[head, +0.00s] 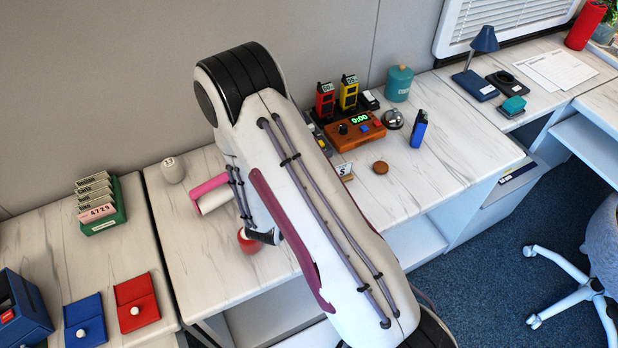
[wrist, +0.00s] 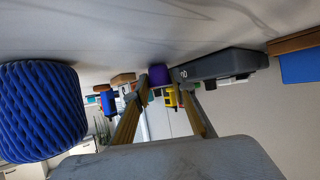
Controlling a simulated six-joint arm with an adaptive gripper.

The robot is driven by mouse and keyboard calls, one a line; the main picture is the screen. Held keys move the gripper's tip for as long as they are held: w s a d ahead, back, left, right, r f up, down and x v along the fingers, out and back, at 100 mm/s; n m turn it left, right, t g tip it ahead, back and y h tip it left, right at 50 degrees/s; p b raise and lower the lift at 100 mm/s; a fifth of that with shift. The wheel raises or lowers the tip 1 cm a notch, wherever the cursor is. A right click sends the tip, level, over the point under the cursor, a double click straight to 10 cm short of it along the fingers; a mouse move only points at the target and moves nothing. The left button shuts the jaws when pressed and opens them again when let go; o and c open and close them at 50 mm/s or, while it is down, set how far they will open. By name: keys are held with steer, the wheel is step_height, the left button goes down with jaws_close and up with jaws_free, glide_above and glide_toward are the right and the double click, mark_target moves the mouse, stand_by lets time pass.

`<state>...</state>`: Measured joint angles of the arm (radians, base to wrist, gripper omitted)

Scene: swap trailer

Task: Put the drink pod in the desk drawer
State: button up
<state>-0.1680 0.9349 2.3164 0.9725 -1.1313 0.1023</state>
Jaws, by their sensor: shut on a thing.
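In the wrist view, which is upside down, the two fingers of my gripper (wrist: 159,83) reach forward with a small purple thing (wrist: 158,75) between their tips. It looks like the drink pod, held close to the pale desk surface; its shape is mostly hidden. In the head view my arm covers the gripper and the pod. The desk (head: 455,160) is pale and marbled.
A blue woven thing (wrist: 40,110) stands close on the wrist view's left. In the head view, an orange timer box (head: 355,132), a blue bottle (head: 418,128), a brown disc (head: 380,167) and a teal canister (head: 398,83) stand right of my arm. A red round thing (head: 247,241) lies left of it.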

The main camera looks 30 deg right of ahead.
steer(key=shift+f, duration=0.1)
steer(key=o, duration=0.7)
steer(key=shift+o, duration=0.2)
steer(key=shift+v, duration=0.8)
steer(key=shift+s+a+r, duration=0.2)
steer(key=shift+a+r, duration=0.05)
steer(key=shift+r, duration=0.2)
steer(key=shift+s+a+r, duration=0.2)
steer(key=shift+s+r, duration=0.05)
steer(key=shift+r, duration=0.2)
step_height(320, 180, up, 6)
steer(key=shift+r, duration=0.1)
